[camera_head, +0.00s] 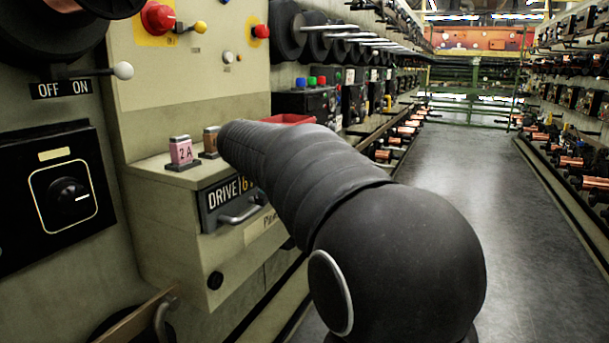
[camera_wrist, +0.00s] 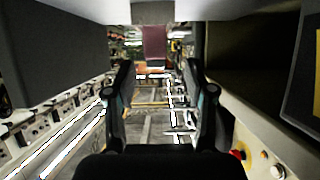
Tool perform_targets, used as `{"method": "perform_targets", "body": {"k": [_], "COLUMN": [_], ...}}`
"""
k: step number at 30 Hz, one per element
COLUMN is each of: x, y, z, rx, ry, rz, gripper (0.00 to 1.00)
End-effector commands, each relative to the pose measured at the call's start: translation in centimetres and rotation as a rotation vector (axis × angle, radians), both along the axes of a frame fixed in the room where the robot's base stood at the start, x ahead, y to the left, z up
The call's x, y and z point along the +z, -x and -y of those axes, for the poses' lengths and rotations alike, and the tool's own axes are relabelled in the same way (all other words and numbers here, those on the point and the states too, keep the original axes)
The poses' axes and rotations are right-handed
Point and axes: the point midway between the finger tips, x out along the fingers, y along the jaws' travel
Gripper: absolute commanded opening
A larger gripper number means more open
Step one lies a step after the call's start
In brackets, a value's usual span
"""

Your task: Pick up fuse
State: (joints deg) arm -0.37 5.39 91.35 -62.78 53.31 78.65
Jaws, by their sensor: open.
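In the head view, a pink fuse (camera_head: 181,151) marked 2A stands upright on the ledge of a beige cabinet. A brown fuse (camera_head: 210,140) stands just to its right, partly hidden by my arm. My gripper is hidden behind my arm in the head view. In the wrist view, my gripper (camera_wrist: 158,72) is open, its two dark fingers wide apart with nothing held between them. A maroon block (camera_wrist: 154,46) shows beyond and between the fingertips; I cannot tell whether it is a fuse.
A drawer front (camera_head: 229,199) with a handle is below the fuses. A red tray (camera_head: 288,119) shows behind my arm. A red button (camera_head: 157,17) and a switch box (camera_head: 62,196) are on the cabinet at left. The aisle floor (camera_head: 480,200) at right is clear.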

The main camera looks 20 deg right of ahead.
Motion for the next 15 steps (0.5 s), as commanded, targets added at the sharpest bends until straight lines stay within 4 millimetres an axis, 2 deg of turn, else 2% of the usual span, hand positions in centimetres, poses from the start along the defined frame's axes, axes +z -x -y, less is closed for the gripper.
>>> {"method": "perform_targets", "body": {"k": [6, 15], "x": [-0.9, -1.7], "y": [-1.4, -2.3], "z": [2.7, 3.7], "rx": [-0.004, -0.001], "ry": [-0.001, -0.001], "rz": [-0.003, 0.000], "gripper": [0.54, 0.54]}}
